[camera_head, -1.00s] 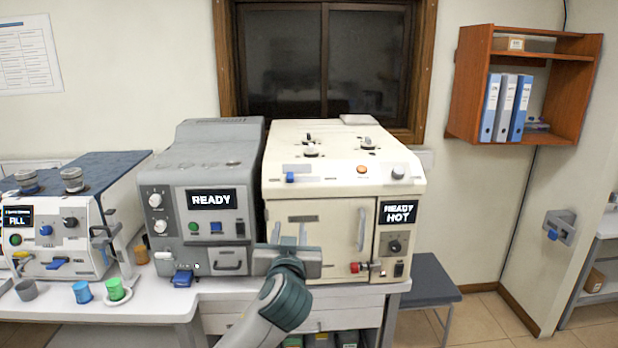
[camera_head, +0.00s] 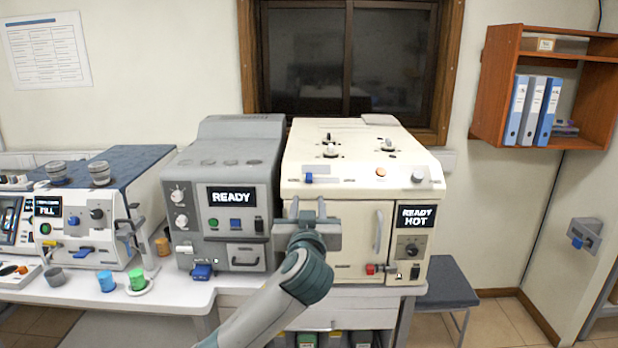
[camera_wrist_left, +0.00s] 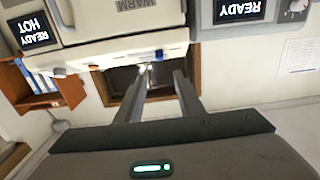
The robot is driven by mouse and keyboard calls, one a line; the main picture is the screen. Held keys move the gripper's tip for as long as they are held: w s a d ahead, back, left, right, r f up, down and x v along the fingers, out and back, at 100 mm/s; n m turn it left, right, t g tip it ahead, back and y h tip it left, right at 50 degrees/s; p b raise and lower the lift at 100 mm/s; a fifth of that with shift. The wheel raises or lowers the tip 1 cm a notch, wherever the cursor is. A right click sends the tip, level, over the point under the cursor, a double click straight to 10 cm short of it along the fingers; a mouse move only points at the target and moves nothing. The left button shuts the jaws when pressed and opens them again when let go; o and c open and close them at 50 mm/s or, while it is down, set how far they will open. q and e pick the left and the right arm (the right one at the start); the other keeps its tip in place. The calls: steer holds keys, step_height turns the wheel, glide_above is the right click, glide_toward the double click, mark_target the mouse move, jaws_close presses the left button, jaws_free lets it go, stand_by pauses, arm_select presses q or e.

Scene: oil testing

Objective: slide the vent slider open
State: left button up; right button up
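The vent slider looks to be the small blue knob (camera_head: 309,178) at the upper left front of the cream machine (camera_head: 340,160). It also shows in the left wrist view (camera_wrist_left: 159,54), which is upside down, ahead of my fingertips and between them. My left gripper (camera_head: 308,208) is open and empty, with its fingers pointing up, just below the knob in the head view. Its two spread fingers show in the left wrist view (camera_wrist_left: 161,74). I cannot tell the exact gap to the knob. My right gripper is not in view.
A grey machine (camera_head: 222,170) reading READY stands close on the left. The cream machine has a door handle (camera_head: 379,231) and a red knob (camera_head: 371,269). Cups (camera_head: 107,281) stand on the table at left. A stool (camera_head: 449,278) is at right.

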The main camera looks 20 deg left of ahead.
mark_target(309, 176)
arm_select(q)
steer(key=p+x, duration=0.5)
steer(key=x, duration=0.8)
steer(key=shift+r+p, duration=0.1)
steer(key=shift+p, duration=0.25)
steer(key=shift+x, duration=0.8)
jaws_close()
